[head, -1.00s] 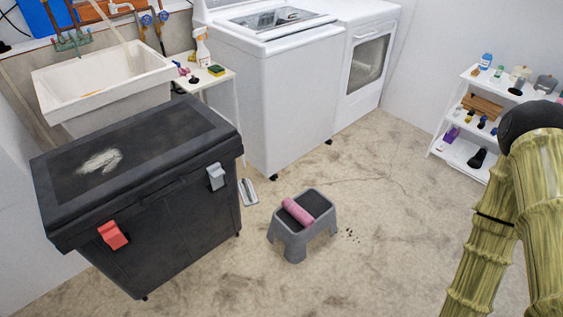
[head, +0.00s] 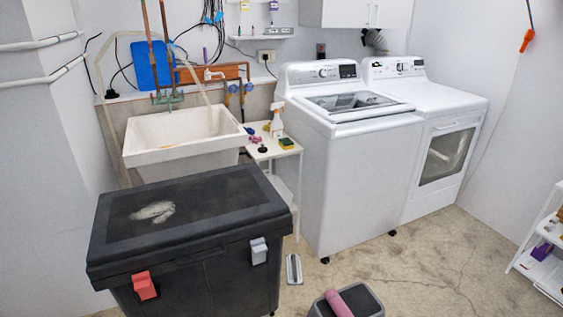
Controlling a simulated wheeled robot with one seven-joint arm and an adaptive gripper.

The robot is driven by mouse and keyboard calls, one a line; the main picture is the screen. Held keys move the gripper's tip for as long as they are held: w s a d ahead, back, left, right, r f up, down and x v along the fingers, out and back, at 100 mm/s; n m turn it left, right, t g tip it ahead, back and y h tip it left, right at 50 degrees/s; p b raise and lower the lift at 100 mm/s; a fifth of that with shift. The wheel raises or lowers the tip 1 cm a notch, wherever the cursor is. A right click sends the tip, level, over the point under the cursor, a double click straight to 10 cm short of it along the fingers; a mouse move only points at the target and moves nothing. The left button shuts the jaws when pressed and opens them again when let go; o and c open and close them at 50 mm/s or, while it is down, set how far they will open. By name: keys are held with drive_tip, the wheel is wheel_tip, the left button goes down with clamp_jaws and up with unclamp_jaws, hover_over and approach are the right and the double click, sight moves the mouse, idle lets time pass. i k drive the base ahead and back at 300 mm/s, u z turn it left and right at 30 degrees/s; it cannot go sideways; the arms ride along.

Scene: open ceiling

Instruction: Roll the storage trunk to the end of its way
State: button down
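The black storage trunk (head: 205,262) stands at the lower left in the head view, its lid closed with a pale smear on top. It has a red latch (head: 144,286) and a grey latch (head: 259,251) on its front. Its lower part is cut off by the frame's bottom edge. My gripper is outside this view.
Behind are a white sink (head: 180,135), a small side table (head: 272,150), a washer (head: 345,180) and a dryer (head: 440,140). A white shelf (head: 540,250) stands at right.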

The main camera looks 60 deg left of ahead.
sight(228, 285)
drive_tip(key=i, duration=2.4)
drive_tip(key=u, duration=3.15)
drive_tip(key=k, duration=0.45)
drive_tip(key=z, duration=0.55)
drive_tip(key=i, duration=0.7)
drive_tip(key=u, duration=0.45)
